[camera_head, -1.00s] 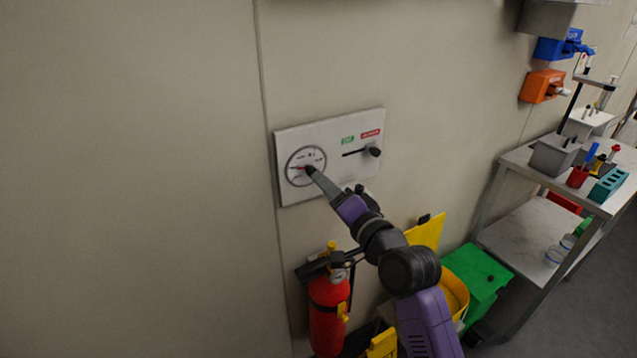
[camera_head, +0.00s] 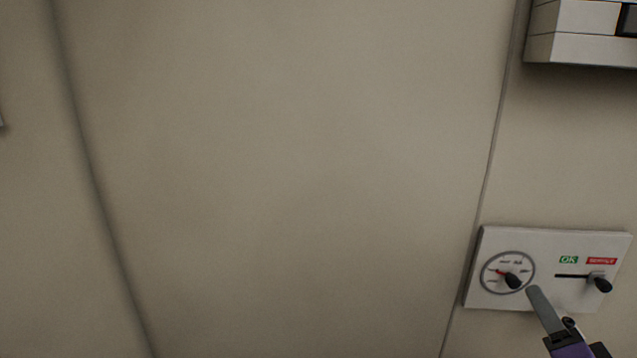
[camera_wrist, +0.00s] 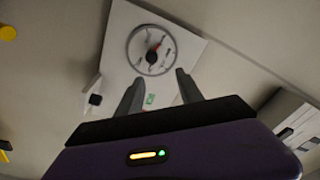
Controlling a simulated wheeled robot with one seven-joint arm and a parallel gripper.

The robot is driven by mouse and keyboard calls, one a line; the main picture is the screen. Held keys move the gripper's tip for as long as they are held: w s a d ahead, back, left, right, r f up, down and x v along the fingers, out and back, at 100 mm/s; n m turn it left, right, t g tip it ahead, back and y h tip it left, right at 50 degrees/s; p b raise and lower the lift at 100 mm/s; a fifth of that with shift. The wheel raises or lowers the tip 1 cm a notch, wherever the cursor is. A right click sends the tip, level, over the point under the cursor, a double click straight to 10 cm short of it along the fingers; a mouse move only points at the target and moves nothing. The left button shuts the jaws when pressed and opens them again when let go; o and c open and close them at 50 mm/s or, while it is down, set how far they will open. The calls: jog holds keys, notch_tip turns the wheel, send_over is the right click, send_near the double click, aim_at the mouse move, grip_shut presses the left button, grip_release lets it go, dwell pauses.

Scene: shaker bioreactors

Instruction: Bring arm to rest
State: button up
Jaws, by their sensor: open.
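My gripper (camera_wrist: 158,92) shows in the wrist view with its two grey fingers apart and nothing between them. Beyond the fingertips is a white wall panel (camera_wrist: 187,48) with a round dial (camera_wrist: 152,50) and a dark knob at its middle. In the head view one finger of my gripper (camera_head: 534,292) shows at the lower right, just below and right of the dial (camera_head: 508,273). It looks clear of the knob. The panel (camera_head: 545,245) also bears a green OK label, a red label and a slider with a black handle (camera_head: 602,285). Most of my arm is out of the head view.
A white box (camera_head: 580,45) is fixed to the wall above the panel in the head view. The wall (camera_head: 290,180) left of the panel is bare. In the wrist view a yellow object (camera_wrist: 8,33) shows at the left edge.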

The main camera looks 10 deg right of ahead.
jog(key=s+a+f+n+g+y, duration=0.1)
jog(key=s+a+f+n+y, duration=0.1)
jog(key=s+a+f+n, duration=0.2)
jog(key=s+a+f+n+g+y, duration=0.1)
jog(key=s+a+f+n, duration=0.4)
jog(key=s+a, duration=0.6)
jog(key=s+a+f+n+g+y, duration=0.1)
jog(key=s+a+f+n, duration=0.3)
jog(key=s, duration=1.3)
jog(key=a+n+y, duration=0.1)
jog(key=a, duration=0.3)
jog(key=shift+s+a+f+y, duration=0.25)
jog(key=shift+s+f+y, duration=0.1)
jog(key=shift+y, duration=0.05)
